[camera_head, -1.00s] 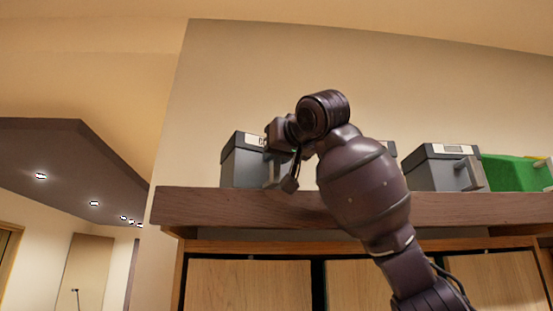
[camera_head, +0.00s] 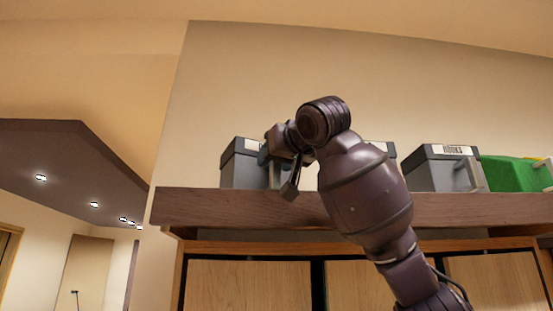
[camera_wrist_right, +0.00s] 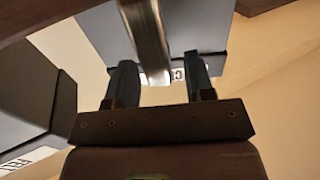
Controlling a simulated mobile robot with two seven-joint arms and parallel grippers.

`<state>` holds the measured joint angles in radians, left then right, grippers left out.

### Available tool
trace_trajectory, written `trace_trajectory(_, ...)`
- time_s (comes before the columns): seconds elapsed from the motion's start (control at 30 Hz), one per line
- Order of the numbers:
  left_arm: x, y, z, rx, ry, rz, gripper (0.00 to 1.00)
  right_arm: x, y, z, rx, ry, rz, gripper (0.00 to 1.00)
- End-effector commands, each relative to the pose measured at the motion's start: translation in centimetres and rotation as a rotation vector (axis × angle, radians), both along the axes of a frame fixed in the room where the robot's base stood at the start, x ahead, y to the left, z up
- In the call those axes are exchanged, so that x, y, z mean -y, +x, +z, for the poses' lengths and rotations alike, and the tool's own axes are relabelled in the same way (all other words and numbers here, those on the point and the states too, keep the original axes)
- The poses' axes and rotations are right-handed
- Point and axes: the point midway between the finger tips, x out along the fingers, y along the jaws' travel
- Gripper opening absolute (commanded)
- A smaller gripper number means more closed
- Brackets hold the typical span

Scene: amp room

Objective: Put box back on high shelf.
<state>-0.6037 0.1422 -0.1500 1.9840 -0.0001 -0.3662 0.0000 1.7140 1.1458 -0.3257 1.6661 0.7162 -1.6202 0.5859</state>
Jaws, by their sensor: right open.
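A grey box with a dark lid and a pale label (camera_head: 238,165) stands at the left end of the high shelf (camera_head: 330,207). My right gripper (camera_head: 278,165) is at its front right side, and my wrist hides part of the box. In the right wrist view the gripper (camera_wrist_right: 160,85) is open, with one finger on each side of the box's upright metal handle (camera_wrist_right: 146,35). The box body (camera_wrist_right: 105,35) shows behind the handle. Whether a finger touches the handle I cannot tell. My left gripper is not in view.
A grey box labelled HOOKS (camera_head: 430,170) and a green bin (camera_head: 512,172) stand further right on the shelf. Another box (camera_head: 388,148) is mostly hidden behind my arm. Wooden cabinet doors (camera_head: 250,287) are below. The wall rises behind.

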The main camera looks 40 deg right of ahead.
Motion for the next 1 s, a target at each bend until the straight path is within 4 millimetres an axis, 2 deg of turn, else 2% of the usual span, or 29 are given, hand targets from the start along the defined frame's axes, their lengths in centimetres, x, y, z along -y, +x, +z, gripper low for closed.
trace_trajectory(0.07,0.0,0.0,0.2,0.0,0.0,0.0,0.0,0.0,-0.1,0.3,0.001,0.0,0.0,0.49)
trace_trajectory(0.17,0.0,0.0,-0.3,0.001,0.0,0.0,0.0,-0.2,-1.4,0.2,0.004,-0.001,0.001,0.49)
trace_trajectory(0.5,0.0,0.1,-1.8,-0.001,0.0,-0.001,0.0,-1.3,-7.7,0.1,0.004,-0.001,0.001,0.49)
trace_trajectory(0.7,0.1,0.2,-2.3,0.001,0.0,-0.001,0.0,-1.7,-10.5,0.1,0.003,-0.001,0.001,0.49)
trace_trajectory(1.0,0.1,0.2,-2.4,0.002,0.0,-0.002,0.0,-1.9,-11.9,0.2,0.0,0.0,0.0,0.49)
